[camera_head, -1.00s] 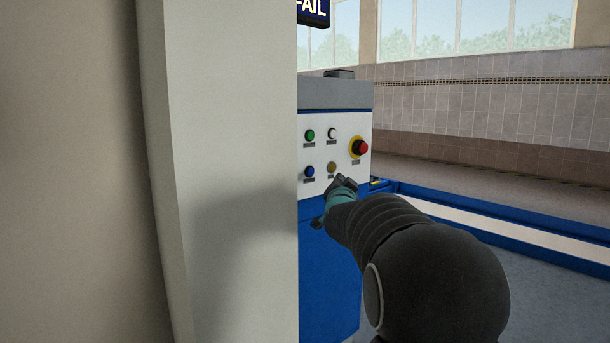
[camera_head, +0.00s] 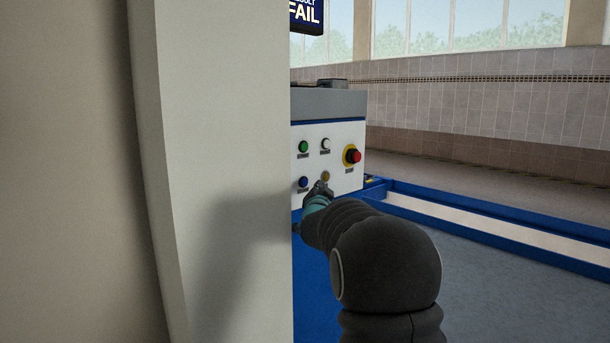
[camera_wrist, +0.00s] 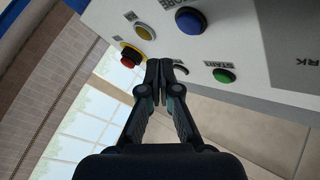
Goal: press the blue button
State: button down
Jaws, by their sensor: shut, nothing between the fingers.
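The blue button (camera_head: 303,182) is the lower left button on the white front panel of the control cabinet (camera_head: 338,137). In the wrist view the blue button (camera_wrist: 190,20) shows large at the top, beyond and slightly right of my fingertips. My gripper (camera_wrist: 161,66) is shut and empty, its fingers together. In the head view my gripper (camera_head: 319,188) is in front of the panel, just right of and slightly below the blue button, near the yellow button (camera_head: 325,176). I cannot tell the exact gap to the panel.
A green button (camera_head: 303,146), a white button (camera_head: 325,144) and a red emergency knob on yellow (camera_head: 353,156) share the panel. My column blocks the left of the head view. A blue frame (camera_head: 480,218) lies low at right. A screen (camera_head: 307,14) reads FAIL.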

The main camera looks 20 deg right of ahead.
aim_at(304, 182)
jog(key=shift+w+a, duration=0.25)
jog(key=shift+w, duration=0.45)
jog(key=shift+w+a, duration=0.25)
jog(key=shift+w, duration=0.45)
jog(key=shift+w, duration=0.1)
dwell(0.4)
jog(key=shift+w+a, duration=0.15)
jog(key=shift+w, duration=0.15)
jog(key=shift+w+a, duration=0.15)
jog(key=shift+w, duration=0.2)
dwell(0.9)
jog(key=shift+s, duration=0.1)
jog(key=shift+s+f+b, duration=0.15)
jog(key=shift+s+b, duration=0.15)
jog(key=shift+b, duration=0.2)
jog(key=shift+s+d+b, duration=0.3)
jog(key=shift+s+b, duration=0.05)
